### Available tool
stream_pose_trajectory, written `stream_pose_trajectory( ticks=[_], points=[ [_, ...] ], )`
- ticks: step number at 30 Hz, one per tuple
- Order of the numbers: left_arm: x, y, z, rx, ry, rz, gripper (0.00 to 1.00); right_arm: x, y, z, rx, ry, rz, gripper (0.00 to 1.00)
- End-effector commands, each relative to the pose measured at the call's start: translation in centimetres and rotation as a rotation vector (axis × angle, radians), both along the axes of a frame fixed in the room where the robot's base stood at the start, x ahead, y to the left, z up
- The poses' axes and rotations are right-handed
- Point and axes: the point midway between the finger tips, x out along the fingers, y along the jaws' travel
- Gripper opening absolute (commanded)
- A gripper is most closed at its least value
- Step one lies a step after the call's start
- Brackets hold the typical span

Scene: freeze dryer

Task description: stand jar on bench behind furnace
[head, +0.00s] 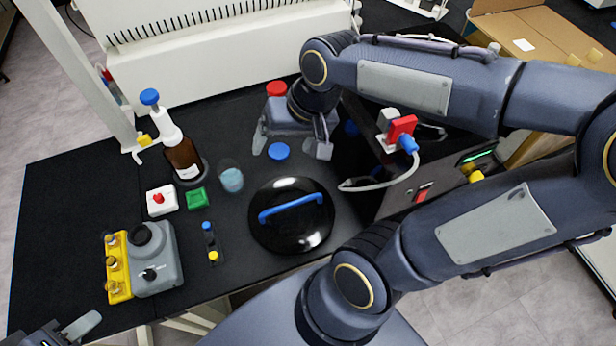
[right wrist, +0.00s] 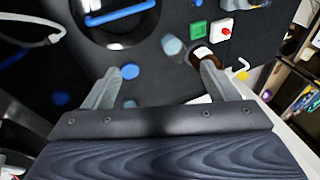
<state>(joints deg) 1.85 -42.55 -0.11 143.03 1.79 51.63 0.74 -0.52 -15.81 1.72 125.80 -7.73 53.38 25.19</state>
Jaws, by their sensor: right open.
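A round red lid (head: 276,89) shows at the back of the black bench, just behind my right gripper; the body under it is mostly hidden. A flat blue disc (head: 278,151), perhaps a lid, lies near the fingers and also shows in the right wrist view (right wrist: 130,72). I cannot tell which one belongs to the jar. My right gripper (head: 291,149) is open, pointing down, with nothing seen between its fingers (right wrist: 165,76). A dark box with a front panel (head: 425,197), apparently the furnace, stands to the right, partly behind my right arm. My left gripper (head: 75,328) is only partly visible at the bottom left.
A black round lid with a blue handle (head: 290,222), a beaker (head: 231,178), a brown bottle (head: 184,160), red and green button boxes and a grey-yellow device (head: 155,262) occupy the bench (head: 60,215). A white ribbed unit (head: 200,60) stands behind. The bench's left part is clear.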

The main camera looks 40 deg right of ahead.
Motion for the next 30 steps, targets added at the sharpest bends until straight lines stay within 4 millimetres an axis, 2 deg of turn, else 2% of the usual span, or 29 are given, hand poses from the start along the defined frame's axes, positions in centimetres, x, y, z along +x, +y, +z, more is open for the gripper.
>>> stream_pose_trajectory(
  ticks=[1,3,6,9,13,20,25,30],
  points=[
    [0.0,0.0,0.0,0.0,0.0,0.0,0.36,-2.1,-0.1,0.3,0.007,-0.053,0.029,0.8],
    [0.0,0.0,0.0,0.0,0.0,0.0,0.36,-4.4,0.2,0.2,0.012,-0.113,0.082,0.8],
    [0.0,0.0,0.0,0.0,0.0,0.0,0.36,-6.7,0.8,-0.2,0.013,-0.188,0.141,0.8],
    [0.0,0.0,0.0,0.0,0.0,0.0,0.36,-8.1,1.2,-0.6,0.012,-0.236,0.179,0.8],
    [0.0,0.0,0.0,0.0,0.0,0.0,0.36,-8.7,1.5,-0.8,0.008,-0.261,0.202,0.8],
    [0.0,0.0,0.0,0.0,0.0,0.0,0.36,-8.7,1.5,-0.8,0.007,-0.262,0.205,0.8],
    [0.0,0.0,-2.0,0.0,0.0,0.0,0.36,-8.7,1.5,-2.8,0.007,-0.262,0.205,0.8],
    [0.0,0.0,-1.6,0.0,0.0,0.0,0.36,-8.7,1.5,-2.4,0.007,-0.261,0.204,0.8]
  ],
)
